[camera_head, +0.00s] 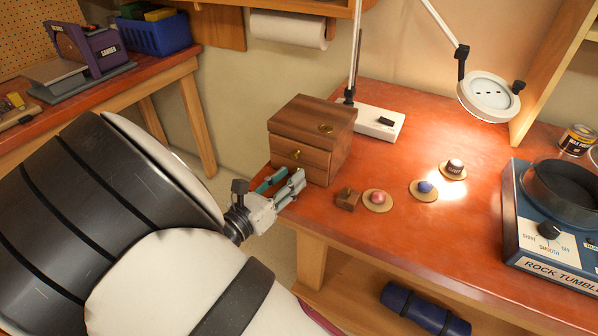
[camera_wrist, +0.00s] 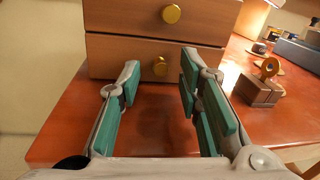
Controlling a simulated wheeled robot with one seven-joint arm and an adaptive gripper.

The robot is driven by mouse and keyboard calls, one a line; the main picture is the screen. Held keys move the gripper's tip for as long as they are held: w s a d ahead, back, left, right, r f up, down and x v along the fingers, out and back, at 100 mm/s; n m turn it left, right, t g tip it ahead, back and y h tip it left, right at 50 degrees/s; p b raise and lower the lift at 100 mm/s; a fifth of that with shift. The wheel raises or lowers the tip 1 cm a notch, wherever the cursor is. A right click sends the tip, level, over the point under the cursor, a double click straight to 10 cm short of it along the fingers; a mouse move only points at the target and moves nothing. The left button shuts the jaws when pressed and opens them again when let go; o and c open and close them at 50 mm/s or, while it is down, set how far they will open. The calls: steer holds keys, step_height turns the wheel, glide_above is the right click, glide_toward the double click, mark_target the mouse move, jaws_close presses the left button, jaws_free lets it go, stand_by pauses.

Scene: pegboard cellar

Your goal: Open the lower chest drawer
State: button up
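The wooden chest (camera_head: 340,150) stands on the red-brown bench near its left front corner. In the wrist view its lower drawer (camera_wrist: 120,57) looks shut, with a round brass knob (camera_wrist: 160,67). The upper drawer (camera_wrist: 125,20) above it has its own brass knob (camera_wrist: 171,13). My gripper (camera_head: 286,183) is at the chest's front, low over the bench edge. In the wrist view my gripper (camera_wrist: 160,72) is open, with green-padded fingers either side of the lower knob in the picture. A gap shows between each finger and the knob. Whether the fingertips reach past the knob is unclear.
A small wooden block with a ring (camera_head: 347,199) stands close to the right of my gripper. Several stones on round discs (camera_head: 377,200) lie farther right, before the rock tumbler (camera_head: 550,225). A white lamp base (camera_head: 378,122) stands behind the chest. Space left of the chest is clear.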

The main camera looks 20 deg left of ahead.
steer(key=shift+w, duration=0.1)
steer(key=shift+d, duration=0.1)
jaws_close()
steer(key=d+p+v, duration=0.2)
steer(key=p+v, duration=0.1)
steer(key=v, duration=0.6)
steer(key=shift+s+a, duration=0.3)
steer(key=shift+a, duration=0.05)
jaws_free()
steer(key=shift+r, duration=0.1)
step_height(320, 180, up, 10)
